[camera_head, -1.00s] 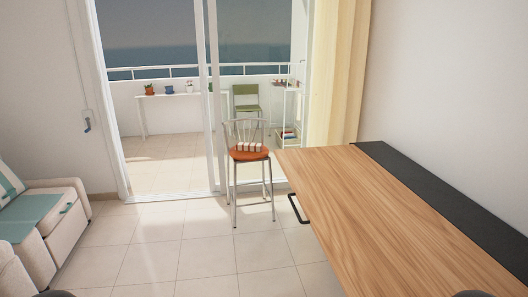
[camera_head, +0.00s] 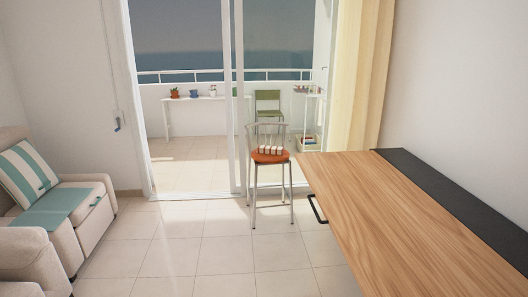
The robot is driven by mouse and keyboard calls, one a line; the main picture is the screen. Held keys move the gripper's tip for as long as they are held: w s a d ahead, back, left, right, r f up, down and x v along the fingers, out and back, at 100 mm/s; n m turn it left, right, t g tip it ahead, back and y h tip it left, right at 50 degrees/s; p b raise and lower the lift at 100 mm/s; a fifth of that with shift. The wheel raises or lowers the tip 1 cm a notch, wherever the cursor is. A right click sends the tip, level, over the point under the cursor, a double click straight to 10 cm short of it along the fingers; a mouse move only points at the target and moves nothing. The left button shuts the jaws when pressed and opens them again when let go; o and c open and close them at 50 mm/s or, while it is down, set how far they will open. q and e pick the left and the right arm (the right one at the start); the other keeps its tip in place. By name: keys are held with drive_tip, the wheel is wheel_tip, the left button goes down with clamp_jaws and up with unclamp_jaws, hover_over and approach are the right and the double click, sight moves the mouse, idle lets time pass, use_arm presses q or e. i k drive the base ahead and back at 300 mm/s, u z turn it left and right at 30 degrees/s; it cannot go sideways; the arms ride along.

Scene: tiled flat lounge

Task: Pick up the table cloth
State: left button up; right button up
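Which thing is the table cloth is not certain from this view. A small red-and-white striped cloth or cushion (camera_head: 271,150) lies on the orange seat of a metal bar stool (camera_head: 254,203) before the sliding door. A flat teal cloth (camera_head: 58,209) lies over the sofa seat at the left. A long black strip (camera_head: 440,195) runs along the wall side of the wooden table (camera_head: 395,225); whether it is cloth I cannot tell. Neither of my grippers is in view.
A beige sofa (camera_head: 95,220) with a striped pillow (camera_head: 27,172) stands at the left. The tiled floor (camera_head: 205,250) between sofa and table is clear. The glass sliding door (camera_head: 238,100) leads to a balcony with a green chair (camera_head: 268,105) and a white shelf (camera_head: 307,118).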

sight(274, 150)
drive_tip(key=i, duration=0.85)
drive_tip(key=z, duration=0.2)
drive_tip(key=k, duration=0.95)
drive_tip(key=u, duration=0.2)
drive_tip(key=i, duration=1.95)
drive_tip(key=u, duration=0.25)
